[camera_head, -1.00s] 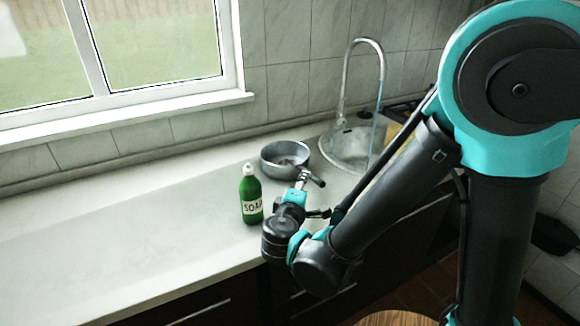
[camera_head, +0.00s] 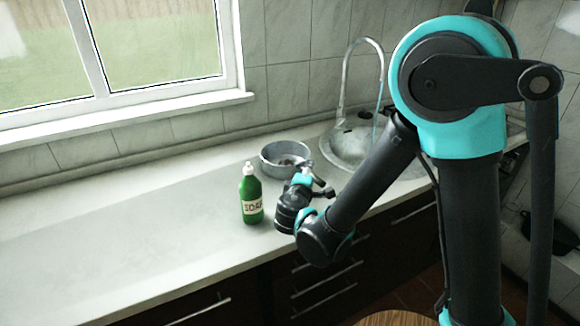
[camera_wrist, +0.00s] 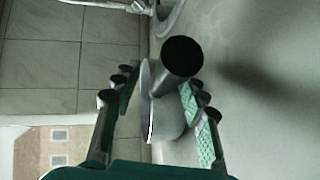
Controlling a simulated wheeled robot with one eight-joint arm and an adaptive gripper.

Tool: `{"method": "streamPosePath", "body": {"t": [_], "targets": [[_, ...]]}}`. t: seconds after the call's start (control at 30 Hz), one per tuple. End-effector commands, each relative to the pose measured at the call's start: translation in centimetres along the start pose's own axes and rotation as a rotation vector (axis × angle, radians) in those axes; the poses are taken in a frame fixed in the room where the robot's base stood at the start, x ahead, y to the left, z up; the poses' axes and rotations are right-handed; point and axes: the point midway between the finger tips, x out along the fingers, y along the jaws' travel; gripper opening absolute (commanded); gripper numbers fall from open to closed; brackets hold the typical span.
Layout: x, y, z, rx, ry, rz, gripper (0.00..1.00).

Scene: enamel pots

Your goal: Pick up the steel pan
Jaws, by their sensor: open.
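The steel pan (camera_head: 270,156) is a round grey pan standing upright on the counter, between the soap bottle and the sink. In the wrist view part of the pan (camera_wrist: 167,125) shows between my fingers. Its handle, with a round black end (camera_wrist: 182,57), points toward the camera near the right fingertip. My gripper (camera_head: 310,178) is at the handle side of the pan in the head view. Its two fingers (camera_wrist: 160,88) are apart, on either side of the handle area; contact cannot be told. In the head view my gripper hides most of the handle.
A green soap bottle (camera_head: 250,196) stands upright close to the left of my gripper. A round sink (camera_head: 352,146) with a tall curved tap (camera_head: 345,85) lies right of the pan. The counter (camera_head: 130,235) is clear on the left. A tiled wall and window are behind.

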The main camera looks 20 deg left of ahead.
Motion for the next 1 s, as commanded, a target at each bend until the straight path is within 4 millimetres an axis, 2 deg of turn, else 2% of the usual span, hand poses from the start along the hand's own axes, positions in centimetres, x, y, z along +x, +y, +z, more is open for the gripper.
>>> {"method": "streamPosePath", "body": {"t": [0.1,0.4,0.47,1.0], "targets": [[-0.04,-0.01,0.0,0.0,0.0,0.0,0.43],[-0.06,-0.01,-0.01,0.0,0.0,0.0,0.06],[-0.06,-0.01,-0.01,0.0,0.0,0.0,0.0],[-0.08,0.03,-0.02,0.0,0.0,0.0,0.0]]}}
